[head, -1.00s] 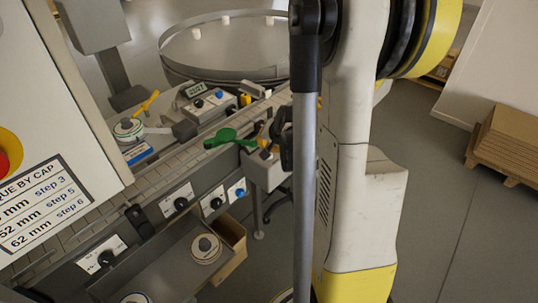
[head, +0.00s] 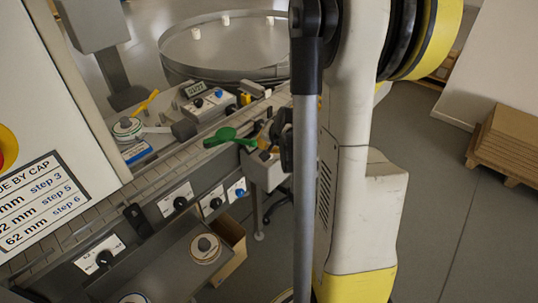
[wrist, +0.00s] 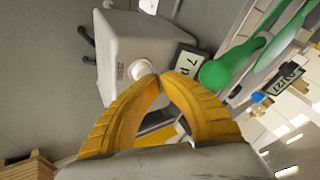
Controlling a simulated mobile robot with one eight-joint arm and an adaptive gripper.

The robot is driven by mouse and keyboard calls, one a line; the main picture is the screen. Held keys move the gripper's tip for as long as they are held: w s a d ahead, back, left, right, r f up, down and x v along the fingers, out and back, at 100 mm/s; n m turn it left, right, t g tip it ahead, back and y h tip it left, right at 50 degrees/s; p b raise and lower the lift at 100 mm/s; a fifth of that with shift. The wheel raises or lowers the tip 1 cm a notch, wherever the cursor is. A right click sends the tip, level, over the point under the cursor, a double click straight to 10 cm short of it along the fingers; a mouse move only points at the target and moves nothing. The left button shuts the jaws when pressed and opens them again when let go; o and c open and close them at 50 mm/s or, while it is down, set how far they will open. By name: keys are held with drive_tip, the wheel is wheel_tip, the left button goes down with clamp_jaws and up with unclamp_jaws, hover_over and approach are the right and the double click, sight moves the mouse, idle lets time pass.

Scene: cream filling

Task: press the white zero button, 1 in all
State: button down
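The white zero button (wrist: 140,69) is a round knob on a pale grey box (wrist: 150,40) marked ZERO in the wrist view. A small display (wrist: 187,60) sits beside it. My gripper (wrist: 158,77) has its two yellow fingers brought together at the tips, with nothing seen between them. The tips overlap the button's lower right edge in the picture; I cannot tell whether they touch it. In the head view the grey box (head: 268,176) stands beside the conveyor, partly behind my arm, and its button cannot be made out.
A green spoon-like paddle (head: 229,137) lies close to the box and also shows in the wrist view (wrist: 216,72). Control boxes with knobs and a blue button (head: 240,192) line the conveyor. A round turntable (head: 225,48) stands behind. Open floor (head: 430,200) lies right.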

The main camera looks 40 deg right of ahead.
drive_tip(key=shift+f+b, duration=0.5)
idle(0.5)
drive_tip(key=shift+r, duration=0.15)
drive_tip(key=shift+r+p, duration=0.7)
drive_tip(key=shift+r, duration=0.1)
drive_tip(key=shift+r+p, duration=1.95)
drive_tip(key=shift+r, duration=0.55)
drive_tip(key=shift+a, duration=0.1)
